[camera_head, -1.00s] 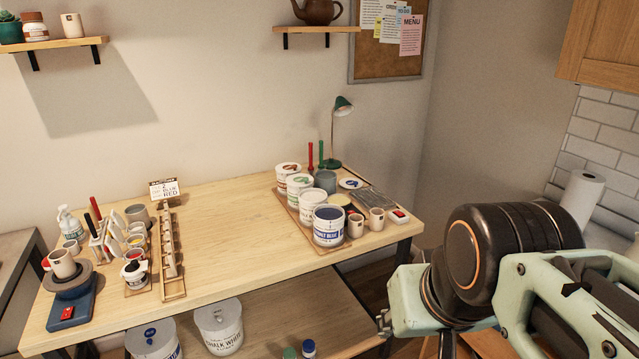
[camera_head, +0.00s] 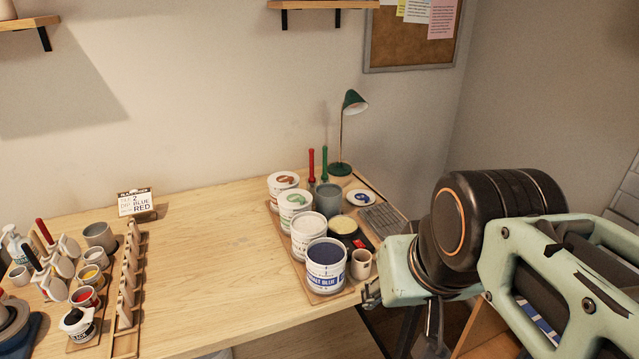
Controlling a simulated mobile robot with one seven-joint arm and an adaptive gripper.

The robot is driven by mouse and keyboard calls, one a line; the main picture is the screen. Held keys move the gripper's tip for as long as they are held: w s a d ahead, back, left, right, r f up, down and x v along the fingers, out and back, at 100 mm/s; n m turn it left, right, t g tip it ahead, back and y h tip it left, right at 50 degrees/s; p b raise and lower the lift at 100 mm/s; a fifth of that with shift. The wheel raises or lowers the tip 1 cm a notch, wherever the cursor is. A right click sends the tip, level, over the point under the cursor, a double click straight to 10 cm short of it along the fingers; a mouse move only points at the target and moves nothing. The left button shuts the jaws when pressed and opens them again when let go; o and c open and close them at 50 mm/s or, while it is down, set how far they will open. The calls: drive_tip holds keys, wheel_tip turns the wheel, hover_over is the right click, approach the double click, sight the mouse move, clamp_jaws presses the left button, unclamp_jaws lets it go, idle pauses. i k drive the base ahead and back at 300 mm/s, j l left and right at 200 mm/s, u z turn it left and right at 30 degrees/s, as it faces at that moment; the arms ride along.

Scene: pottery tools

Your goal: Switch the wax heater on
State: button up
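A round pot with pale yellow content (camera_head: 343,225), which looks like the wax heater, stands among the paint tubs at the right of the table. A small dark part with a red patch (camera_head: 360,243) shows at its front right, perhaps its switch; I cannot tell its position. My arm covers the area just to the right. A dark part below my mint-green wrist, apparently my gripper (camera_head: 432,335), hangs beyond the table's right edge, apart from the pot. Its fingers are not clear, so I cannot tell whether it is open or shut.
A cobalt blue tub (camera_head: 326,265) and a small cup (camera_head: 360,264) stand in front of the pot. A green lamp (camera_head: 352,110) and red and green tools (camera_head: 311,165) stand behind.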

sight(358, 245)
drive_tip(key=i+l+u, duration=0.15)
drive_tip(key=l, duration=0.15)
drive_tip(key=i+l+u, duration=0.1)
drive_tip(key=l, duration=0.2)
drive_tip(key=k+l+u, duration=0.35)
drive_tip(key=l, duration=0.25)
drive_tip(key=k+j+z, duration=0.15)
drive_tip(key=l+u, duration=0.1)
drive_tip(key=i, duration=0.05)
